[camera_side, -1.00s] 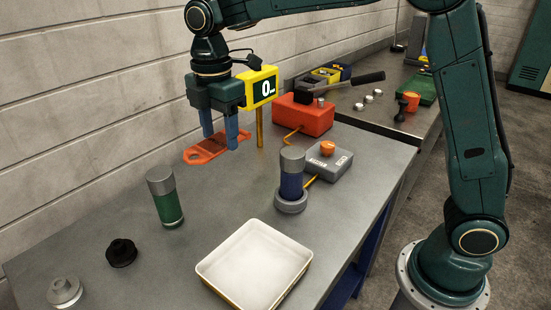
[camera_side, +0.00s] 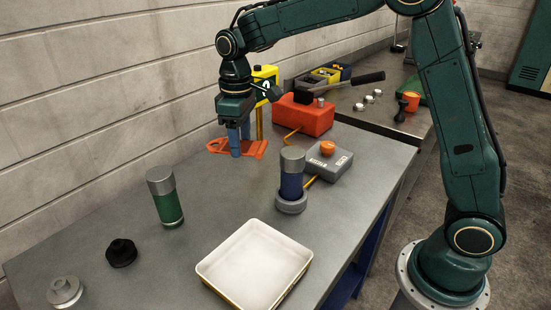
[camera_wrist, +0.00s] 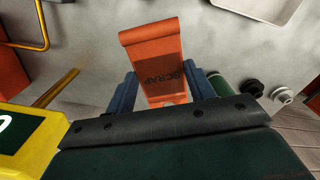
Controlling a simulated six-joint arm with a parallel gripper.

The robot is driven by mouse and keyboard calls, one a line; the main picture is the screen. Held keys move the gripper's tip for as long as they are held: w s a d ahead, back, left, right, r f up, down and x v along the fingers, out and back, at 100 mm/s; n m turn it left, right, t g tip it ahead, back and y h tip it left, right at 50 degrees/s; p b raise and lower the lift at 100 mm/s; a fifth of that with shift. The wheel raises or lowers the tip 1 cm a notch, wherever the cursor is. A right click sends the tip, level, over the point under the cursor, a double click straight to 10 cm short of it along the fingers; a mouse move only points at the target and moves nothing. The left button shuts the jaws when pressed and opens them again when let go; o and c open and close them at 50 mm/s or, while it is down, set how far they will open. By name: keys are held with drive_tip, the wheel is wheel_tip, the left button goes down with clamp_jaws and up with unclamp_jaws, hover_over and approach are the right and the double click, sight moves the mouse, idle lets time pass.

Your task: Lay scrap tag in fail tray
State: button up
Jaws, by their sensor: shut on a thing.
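The scrap tag (camera_side: 250,149) is a flat orange piece. It also shows in the wrist view (camera_wrist: 155,60), where the word SCRAP is readable on it. My gripper (camera_side: 240,150) is shut on the tag, with a blue finger on either side of it in the wrist view. The tag is held above the grey table, near its back by the wall. A white tray with a yellowish outer side (camera_side: 222,251) stands at the table's front, apart from the tag, and its inside is empty. I see no label on this tray.
A green cylinder (camera_side: 168,205), a black knob (camera_side: 121,252) and a grey knob (camera_side: 64,290) stand at left. A blue cylinder (camera_side: 291,180) stands in a grey ring beside a grey box with an orange button (camera_side: 328,148). A red box (camera_side: 303,117) and yellow display post (camera_side: 263,72) are behind.

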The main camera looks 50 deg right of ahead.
drive_tip(key=d+f+m, duration=0.1)
drive_tip(key=m, duration=0.1)
drive_tip(key=d+f+m, duration=0.1)
drive_tip(key=d+m, duration=0.1)
drive_tip(key=m, duration=0.1)
drive_tip(key=shift+w+f, duration=0.1)
drive_tip(key=d+m, duration=0.1)
drive_tip(key=d+f+m, duration=0.1)
drive_tip(key=m, duration=0.1)
drive_tip(key=shift+f, duration=0.2)
wheel_tip(320, 180, up, 10)
drive_tip(key=n, duration=0.3)
hover_over(247, 290)
wheel_tip(247, 290, down, 16)
drive_tip(key=shift+r, duration=0.25)
drive_tip(key=shift+f, duration=0.1)
drive_tip(key=shift+f, duration=2.05)
